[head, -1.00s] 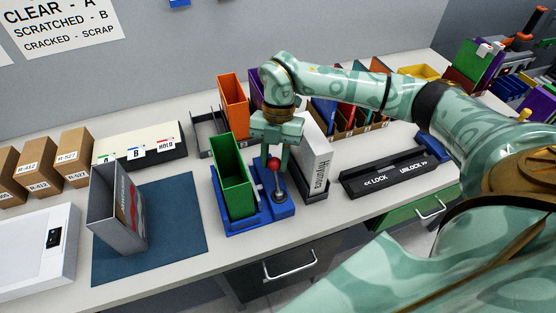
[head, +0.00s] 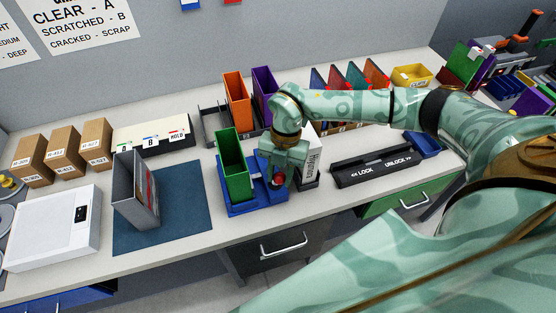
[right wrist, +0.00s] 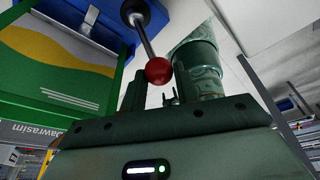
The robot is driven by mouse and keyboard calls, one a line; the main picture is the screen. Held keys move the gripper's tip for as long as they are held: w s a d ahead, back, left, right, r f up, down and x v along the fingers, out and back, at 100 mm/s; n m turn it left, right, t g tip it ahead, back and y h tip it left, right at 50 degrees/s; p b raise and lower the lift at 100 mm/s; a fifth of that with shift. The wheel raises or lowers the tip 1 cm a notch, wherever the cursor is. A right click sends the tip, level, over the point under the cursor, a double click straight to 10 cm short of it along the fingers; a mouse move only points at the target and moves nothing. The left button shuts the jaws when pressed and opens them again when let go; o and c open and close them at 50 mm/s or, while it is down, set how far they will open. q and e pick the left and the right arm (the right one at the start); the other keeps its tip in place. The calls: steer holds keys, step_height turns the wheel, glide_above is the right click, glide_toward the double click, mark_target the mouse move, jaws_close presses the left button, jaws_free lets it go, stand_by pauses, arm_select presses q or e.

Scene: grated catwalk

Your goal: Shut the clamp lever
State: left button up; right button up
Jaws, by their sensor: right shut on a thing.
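The clamp is a blue fixture (head: 238,208) on the bench, with a green open-topped box (head: 233,168) standing in its left part. Its lever has a red ball knob (head: 279,180), which sits low at the fixture's right side. In the right wrist view the knob (right wrist: 158,70) ends a dark metal rod (right wrist: 144,38) rising from a round black pivot. My right gripper (head: 280,172) is at the knob, its fingers shut on it. Its fingers partly hide the rod in the head view. My left gripper is in neither current view.
A white box (head: 311,160) stands close to the right of my gripper. A black LOCK/UNLOCK bar (head: 371,170) lies farther right. Orange (head: 236,95) and purple (head: 263,90) boxes stand behind. A grey box (head: 133,190) stands on the blue mat (head: 190,215) at left.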

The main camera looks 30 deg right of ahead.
steer(key=shift+s+f, duration=0.3)
steer(key=shift+s, duration=0.15)
steer(key=shift+s+a+f, duration=0.1)
steer(key=o, duration=0.9)
steer(key=shift+o, duration=0.3)
steer(key=shift+s, duration=0.15)
steer(key=shift+w+r, duration=0.2)
steer(key=shift+w, duration=0.05)
steer(key=shift+r, duration=0.1)
steer(key=v, duration=1.6)
